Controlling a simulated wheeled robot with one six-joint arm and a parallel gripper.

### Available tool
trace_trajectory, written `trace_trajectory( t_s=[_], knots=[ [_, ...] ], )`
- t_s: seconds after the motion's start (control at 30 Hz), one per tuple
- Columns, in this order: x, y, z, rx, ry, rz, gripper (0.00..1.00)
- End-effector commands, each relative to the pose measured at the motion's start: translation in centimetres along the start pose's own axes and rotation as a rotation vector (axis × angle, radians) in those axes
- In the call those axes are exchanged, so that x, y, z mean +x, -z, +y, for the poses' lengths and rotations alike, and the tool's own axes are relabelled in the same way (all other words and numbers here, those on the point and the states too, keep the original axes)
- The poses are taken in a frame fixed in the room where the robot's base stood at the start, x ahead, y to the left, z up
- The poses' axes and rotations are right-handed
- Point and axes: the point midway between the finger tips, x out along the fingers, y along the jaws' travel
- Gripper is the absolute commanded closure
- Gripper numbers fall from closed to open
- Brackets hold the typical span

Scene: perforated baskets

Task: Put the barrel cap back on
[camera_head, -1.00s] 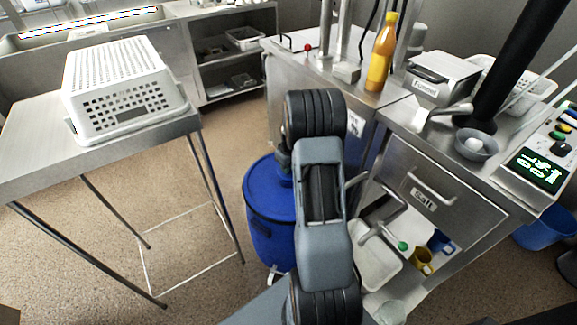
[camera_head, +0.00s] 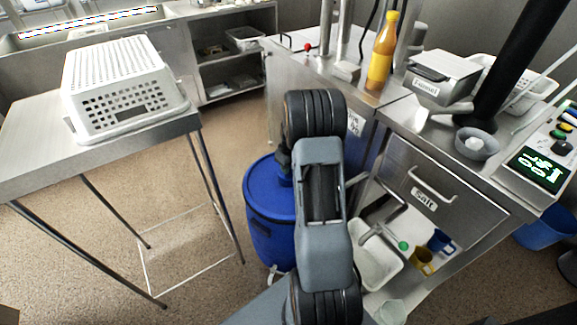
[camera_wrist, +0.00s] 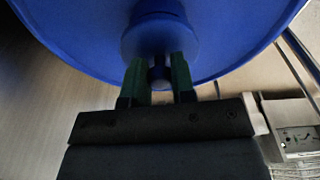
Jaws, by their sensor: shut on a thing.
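The blue barrel (camera_head: 270,215) stands on the floor in the middle of the head view, partly behind my arm. Its flat blue top (camera_wrist: 80,30) fills the upper part of the wrist view. A round blue cap (camera_wrist: 160,35) shows in the wrist view over that top. My gripper (camera_wrist: 158,75) is shut on the cap's near part with its two dark green fingers. In the head view a bit of blue (camera_head: 285,178) shows beside my arm at the barrel's top. Whether the cap is seated on the barrel or just above it I cannot tell.
A steel table (camera_head: 40,135) with an upturned white perforated basket (camera_head: 115,85) stands at the left. A steel counter (camera_head: 400,125) with a drawer, a yellow bottle (camera_head: 382,55) and a scale is close on the right. Floor between table and barrel is clear.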

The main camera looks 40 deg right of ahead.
Motion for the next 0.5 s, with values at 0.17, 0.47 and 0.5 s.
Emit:
trace_trajectory(
  t_s=[0.17, 0.47, 0.5],
  knots=[
    [0.03, 0.02, 0.01, 0.000, 0.000, 0.000, 1.00],
    [0.02, 0.02, 0.01, 0.000, 0.000, 0.000, 0.73],
    [0.02, 0.02, 0.01, 0.000, 0.000, 0.000, 0.69]
  ],
)
